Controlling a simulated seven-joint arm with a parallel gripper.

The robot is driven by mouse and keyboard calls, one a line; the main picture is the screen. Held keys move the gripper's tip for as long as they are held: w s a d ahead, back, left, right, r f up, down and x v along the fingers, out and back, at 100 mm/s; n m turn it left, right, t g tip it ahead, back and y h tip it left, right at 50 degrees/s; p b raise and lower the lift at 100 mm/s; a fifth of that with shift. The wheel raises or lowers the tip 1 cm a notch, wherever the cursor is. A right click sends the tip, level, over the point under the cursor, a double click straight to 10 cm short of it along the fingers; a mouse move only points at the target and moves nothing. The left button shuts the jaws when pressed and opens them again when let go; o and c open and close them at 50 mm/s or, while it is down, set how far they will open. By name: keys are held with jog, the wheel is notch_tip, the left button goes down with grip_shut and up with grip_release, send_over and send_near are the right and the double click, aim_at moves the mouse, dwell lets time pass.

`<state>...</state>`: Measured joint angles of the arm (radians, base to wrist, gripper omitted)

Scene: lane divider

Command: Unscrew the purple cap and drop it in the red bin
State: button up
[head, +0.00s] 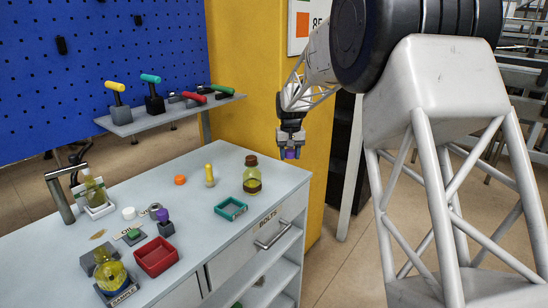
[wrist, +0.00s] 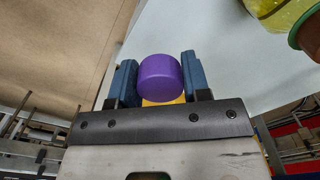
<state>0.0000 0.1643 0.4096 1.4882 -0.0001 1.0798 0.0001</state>
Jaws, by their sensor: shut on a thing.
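The purple cap (head: 291,155) is between the two blue fingers of my gripper (head: 290,143), which is shut on it. The wrist view shows the cap (wrist: 160,77) close up, with a finger on each side. My gripper is raised near the right end of the workbench, well away from the red bin. The red bin (head: 156,256) is an open square tray near the front of the bench, left of centre. Its visible inside looks empty. A yellow bottle (head: 107,270) stands in a holder marked SAMPLE; its top is too small to judge.
A purple-topped piece on a dark block (head: 163,224) stands beside the red bin. A tool shelf (head: 170,114) is behind the bench.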

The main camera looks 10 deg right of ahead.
dwell(0.4)
jog(key=s+a+r, duration=0.1)
jog(key=s+a, duration=0.5)
jog(key=a, duration=0.4)
jog(key=s+a+r, duration=0.1)
jog(key=s+a, duration=0.5)
jog(key=a, duration=0.4)
jog(key=s+a+r, duration=0.1)
jog(key=s+a, duration=0.6)
jog(key=a, duration=0.3)
jog(key=s+a, duration=0.9)
jog(key=s, duration=0.4)
jog(key=shift+s+f, duration=0.15)
jog(key=shift+f, duration=0.2)
jog(key=shift+a+f, duration=0.1)
jog(key=shift+f, duration=0.05)
jog(key=shift+f, duration=2.85)
